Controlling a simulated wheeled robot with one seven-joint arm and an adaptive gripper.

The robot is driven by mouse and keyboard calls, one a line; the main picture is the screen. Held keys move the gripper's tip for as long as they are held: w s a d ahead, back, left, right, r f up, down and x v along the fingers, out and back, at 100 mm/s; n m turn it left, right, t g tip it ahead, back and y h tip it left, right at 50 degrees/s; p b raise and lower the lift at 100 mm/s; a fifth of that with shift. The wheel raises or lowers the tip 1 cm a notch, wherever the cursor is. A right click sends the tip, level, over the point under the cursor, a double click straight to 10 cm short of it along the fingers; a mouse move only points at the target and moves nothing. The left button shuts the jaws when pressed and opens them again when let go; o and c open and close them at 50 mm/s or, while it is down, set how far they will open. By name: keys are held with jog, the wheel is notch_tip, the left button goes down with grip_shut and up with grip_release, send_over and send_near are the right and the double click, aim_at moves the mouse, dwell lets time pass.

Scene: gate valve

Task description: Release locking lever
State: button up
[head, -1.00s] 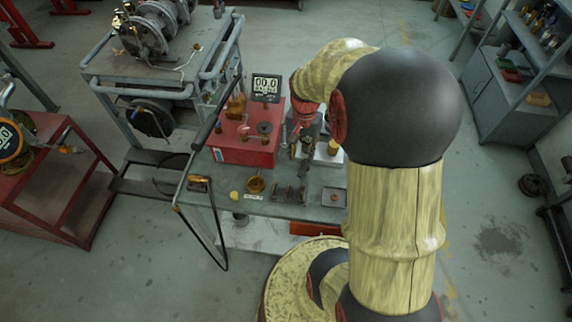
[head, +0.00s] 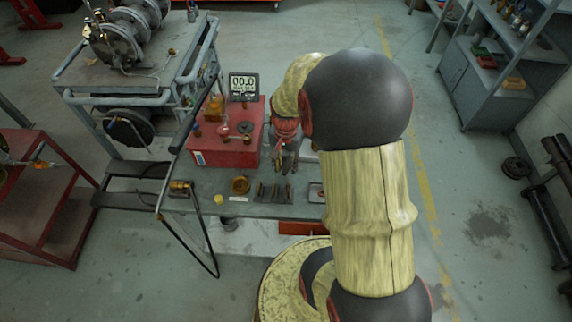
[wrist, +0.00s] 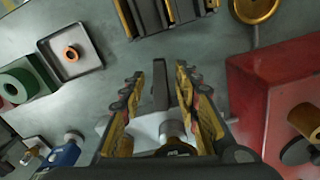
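A dark, narrow bar (wrist: 160,85), which looks like the locking lever, stands between my fingers in the wrist view. Below it are a metal round fitting (wrist: 173,130) and a pale block (wrist: 145,130), partly hidden by my fingers. My gripper (wrist: 160,78) is open, with one finger on each side of the bar. I cannot tell whether either finger touches it. In the head view my gripper (head: 286,160) points down over the bench, just right of the red box (head: 228,150); the lever cannot be made out there.
A slotted dark holder (head: 273,192), a brass dish (head: 240,185) and a square tray (wrist: 70,52) lie on the grey bench. A tall handle frame (head: 183,130) stands left.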

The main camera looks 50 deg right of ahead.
jog(key=shift+c, duration=0.8)
grip_shut()
jog(key=shift+s+d+r+n+p, duration=0.1)
jog(key=shift+s+r+n+p, duration=0.15)
jog(key=shift+n+p, duration=0.55)
jog(key=shift+s+d+f+n+p, duration=0.25)
jog(key=shift+n+p, duration=0.45)
jog(key=shift+n, duration=0.1)
jog(key=shift+o, duration=0.3)
grip_release()
jog(key=shift+o, duration=0.5)
